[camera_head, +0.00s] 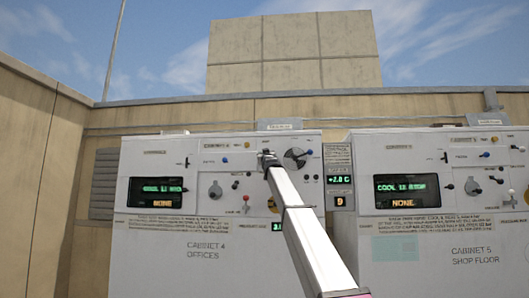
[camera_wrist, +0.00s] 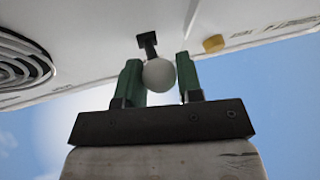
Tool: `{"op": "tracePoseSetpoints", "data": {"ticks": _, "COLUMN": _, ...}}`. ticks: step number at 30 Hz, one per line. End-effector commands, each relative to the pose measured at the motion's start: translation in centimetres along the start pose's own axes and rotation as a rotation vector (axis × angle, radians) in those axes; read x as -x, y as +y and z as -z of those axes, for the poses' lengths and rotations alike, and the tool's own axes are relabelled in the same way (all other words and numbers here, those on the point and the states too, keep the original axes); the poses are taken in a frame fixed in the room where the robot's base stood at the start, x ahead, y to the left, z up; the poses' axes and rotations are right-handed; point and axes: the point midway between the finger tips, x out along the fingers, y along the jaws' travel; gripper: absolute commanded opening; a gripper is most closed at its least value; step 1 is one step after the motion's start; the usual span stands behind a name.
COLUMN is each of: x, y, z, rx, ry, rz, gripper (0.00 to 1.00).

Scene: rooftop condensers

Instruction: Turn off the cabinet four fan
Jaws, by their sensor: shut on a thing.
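The cabinet four unit (camera_head: 215,265), labelled "CABINET 4 OFFICES", is the white box on the left in the head view. In the wrist view, my gripper's green fingers (camera_wrist: 159,80) are shut on a white ball knob (camera_wrist: 158,75) on a short black stem. In the head view the knob is hidden behind my gripper. The cabinet's display (camera_head: 155,191) shows green text above an amber "NONE".
A second white cabinet (camera_head: 440,265), labelled "CABINET 5 SHOP FLOOR", stands on the right. A small readout panel (camera_head: 339,180) sits between the cabinets. In the wrist view, the grille (camera_wrist: 20,68) is left and the yellow knob (camera_wrist: 214,43) right of my fingers.

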Motion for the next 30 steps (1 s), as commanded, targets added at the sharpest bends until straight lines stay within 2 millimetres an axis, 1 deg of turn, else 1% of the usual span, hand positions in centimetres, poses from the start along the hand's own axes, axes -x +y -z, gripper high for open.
{"op": "tracePoseSetpoints", "data": {"ticks": 1, "x": -0.33, "y": -0.01, "z": 0.23, "rx": 0.002, "ry": 0.014, "rz": -0.001, "gripper": 0.0}}
{"op": "tracePoseSetpoints", "data": {"ticks": 15, "x": -0.46, "y": -0.02, "z": 0.3, "rx": 0.004, "ry": 0.027, "rz": -0.002, "gripper": 0.0}}
{"op": "tracePoseSetpoints", "data": {"ticks": 16, "x": -0.47, "y": -0.02, "z": 0.3, "rx": 0.004, "ry": 0.027, "rz": -0.002, "gripper": 0.43}}
{"op": "tracePoseSetpoints", "data": {"ticks": 17, "x": -0.46, "y": -0.01, "z": 0.28, "rx": 0.004, "ry": 0.027, "rz": -0.002, "gripper": 0.53}}
{"op": "tracePoseSetpoints", "data": {"ticks": 18, "x": -0.44, "y": -0.01, "z": 0.25, "rx": 0.004, "ry": 0.026, "rz": -0.002, "gripper": 0.58}}
{"op": "tracePoseSetpoints", "data": {"ticks": 26, "x": -0.2, "y": 0.0, "z": 0.11, "rx": 0.004, "ry": 0.022, "rz": -0.002, "gripper": 0.58}}
{"op": "tracePoseSetpoints", "data": {"ticks": 30, "x": 0.44, "y": -0.01, "z": 0.07, "rx": 0.004, "ry": 0.022, "rz": -0.002, "gripper": 0.58}}
